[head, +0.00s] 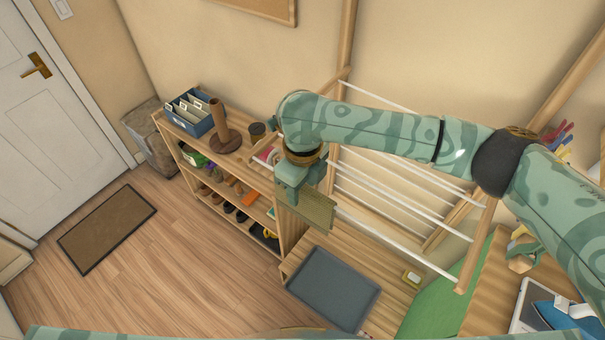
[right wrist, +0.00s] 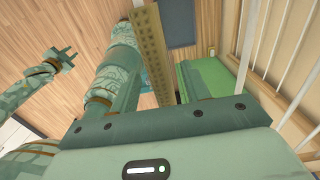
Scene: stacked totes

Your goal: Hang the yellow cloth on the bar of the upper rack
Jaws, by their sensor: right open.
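The yellow cloth (head: 312,208) shows as a flat olive-yellow panel just under my right gripper (head: 297,190). It seems to lie along the line of the front white bar (head: 400,250) of the upper rack and hang down from it; the gripper hides part of its top. In the right wrist view the cloth (right wrist: 153,50) is a narrow dotted strip, seen nearly edge-on. My right gripper is open; whether it touches the cloth I cannot tell. My left gripper (right wrist: 67,55) shows only in the right wrist view, away from the cloth, its fingers parted and empty.
Several white bars run behind the front bar. A green mat (head: 425,315) and a blue iron (head: 565,318) are at right.

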